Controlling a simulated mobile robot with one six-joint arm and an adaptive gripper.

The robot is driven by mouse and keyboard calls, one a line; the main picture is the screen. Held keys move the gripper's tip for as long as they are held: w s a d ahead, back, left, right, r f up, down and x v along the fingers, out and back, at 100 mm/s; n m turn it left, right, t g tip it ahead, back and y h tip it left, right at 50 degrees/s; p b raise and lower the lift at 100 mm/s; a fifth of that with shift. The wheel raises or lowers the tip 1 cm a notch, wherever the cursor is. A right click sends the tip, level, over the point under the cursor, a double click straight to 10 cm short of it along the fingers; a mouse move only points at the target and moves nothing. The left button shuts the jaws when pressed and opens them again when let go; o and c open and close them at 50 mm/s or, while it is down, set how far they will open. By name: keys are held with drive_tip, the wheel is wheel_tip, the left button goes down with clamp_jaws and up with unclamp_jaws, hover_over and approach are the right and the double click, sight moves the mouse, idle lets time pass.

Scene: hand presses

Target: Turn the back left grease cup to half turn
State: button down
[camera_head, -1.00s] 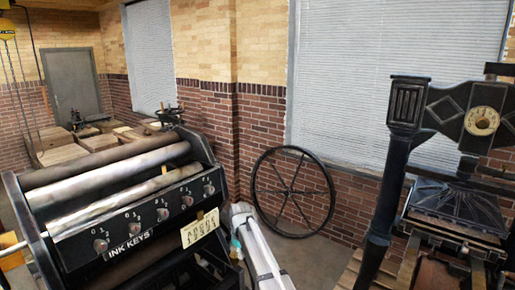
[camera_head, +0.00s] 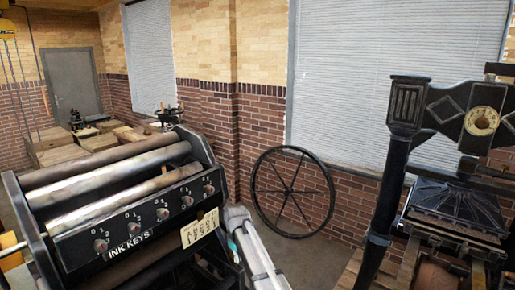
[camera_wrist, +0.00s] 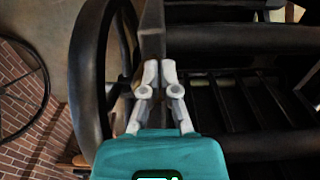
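No grease cup can be made out with certainty in either view, so I cannot tell which is the back left one or how far it is turned. In the wrist view my gripper (camera_wrist: 160,72) has its two grey fingertips close together at the end of a dark upright bar (camera_wrist: 152,35). No object shows between the tips, and I cannot tell whether they touch the bar. In the head view my arm shows low in the middle, beside the ink-key press (camera_head: 75,262); the gripper is hidden there.
A large spoked wheel (camera_head: 291,191) stands by the brick wall. A hand press (camera_head: 405,100) stands at right. A dark wheel rim (camera_wrist: 88,75) and dark rails (camera_wrist: 245,145) lie close around my gripper. Wooden crates (camera_head: 62,155) stand at the back left.

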drive_tip(key=shift+a, duration=0.2)
idle(0.4)
drive_tip(key=shift+s+d, duration=0.25)
drive_tip(key=shift+s, duration=0.15)
idle(0.4)
wheel_tip(320, 180, up, 6)
drive_tip(key=p, duration=0.6)
drive_tip(key=shift+w+d+r+p, duration=0.25)
drive_tip(key=shift+w+d, duration=0.15)
drive_tip(key=shift+w, duration=0.25)
drive_tip(key=shift+w+d+r+p, duration=0.25)
drive_tip(key=shift+w+d, duration=0.15)
drive_tip(key=shift+w, duration=0.2)
drive_tip(key=shift+f, duration=0.2)
